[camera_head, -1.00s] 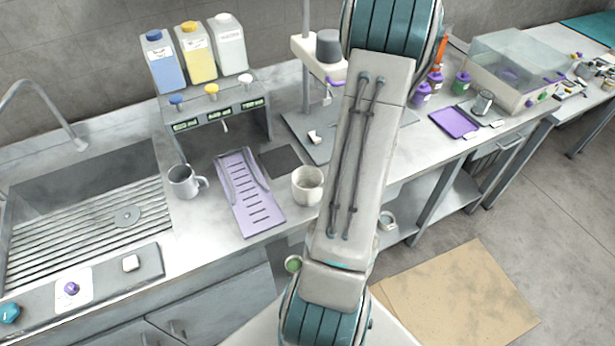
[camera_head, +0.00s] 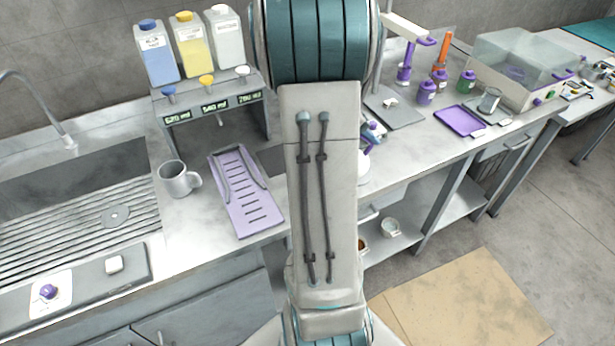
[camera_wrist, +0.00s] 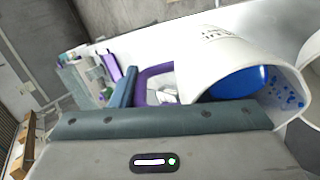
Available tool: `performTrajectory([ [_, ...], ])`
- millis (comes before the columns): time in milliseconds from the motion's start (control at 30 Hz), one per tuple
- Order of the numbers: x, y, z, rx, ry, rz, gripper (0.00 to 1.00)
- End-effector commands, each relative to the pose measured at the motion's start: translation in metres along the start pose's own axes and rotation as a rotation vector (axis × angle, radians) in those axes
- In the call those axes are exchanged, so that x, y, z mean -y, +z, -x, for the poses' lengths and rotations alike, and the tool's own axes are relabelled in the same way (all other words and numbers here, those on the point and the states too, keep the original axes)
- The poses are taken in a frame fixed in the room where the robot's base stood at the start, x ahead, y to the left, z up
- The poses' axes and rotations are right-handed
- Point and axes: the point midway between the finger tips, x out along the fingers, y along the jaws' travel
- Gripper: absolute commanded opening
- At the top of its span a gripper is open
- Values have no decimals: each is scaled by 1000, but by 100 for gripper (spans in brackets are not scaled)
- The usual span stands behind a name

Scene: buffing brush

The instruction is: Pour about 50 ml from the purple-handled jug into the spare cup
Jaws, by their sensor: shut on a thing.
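The jug (camera_wrist: 225,52), white with printed marks, lies strongly tilted in the wrist view, with blue liquid (camera_wrist: 238,84) at its mouth. Its purple handle (camera_wrist: 150,76) is on the left side. My gripper (camera_wrist: 140,92) is shut on this handle; its fingers are partly hidden by the hand.
A grey mug (camera_head: 176,180) stands left of the lilac slotted tray (camera_head: 238,212). Three bottles sit on a dispenser (camera_head: 212,108) behind. Purple-lidded jars (camera_head: 426,92) and a purple tray (camera_head: 460,120) are on the right. The sink (camera_head: 70,215) is at left.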

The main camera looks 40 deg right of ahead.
Motion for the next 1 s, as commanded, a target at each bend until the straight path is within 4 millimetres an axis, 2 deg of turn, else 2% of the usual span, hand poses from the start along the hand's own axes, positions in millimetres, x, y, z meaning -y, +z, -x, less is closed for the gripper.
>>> performTrajectory([
  [1000, -6, -1, 14, -10, 140, 2, 6],
])
